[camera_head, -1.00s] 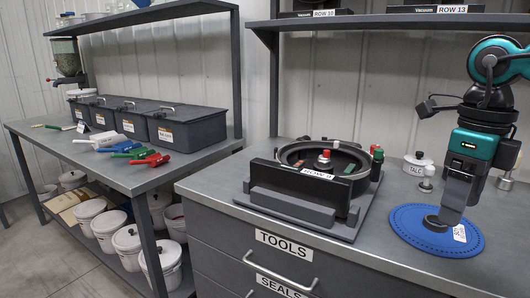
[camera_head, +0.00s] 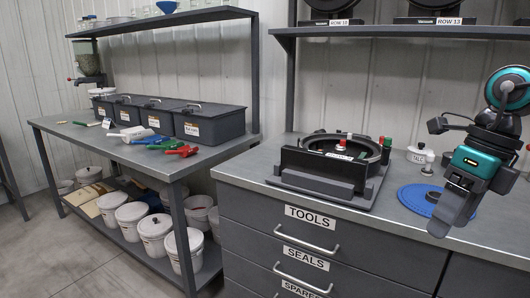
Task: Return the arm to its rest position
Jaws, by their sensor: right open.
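My right arm comes in at the right edge, with a teal and black wrist. My right gripper (camera_head: 446,212) is open and empty, in front of the right bench's front edge. Behind it a blue round disc (camera_head: 413,197) lies flat on the bench top, partly hidden by the gripper. A small dark round piece rests on the disc next to the gripper. The seed meter (camera_head: 328,163), a black round housing on a dark base, sits on the bench to the left, apart from the gripper. My left gripper is not in view.
A white TALC pot (camera_head: 417,155) stands behind the disc. Drawers (camera_head: 290,235) lie below the right bench (camera_head: 255,170). The left bench (camera_head: 90,137) holds lidded dark bins (camera_head: 213,124) and coloured scoops (camera_head: 181,151), with white buckets (camera_head: 155,228) beneath. The grey floor in front is open.

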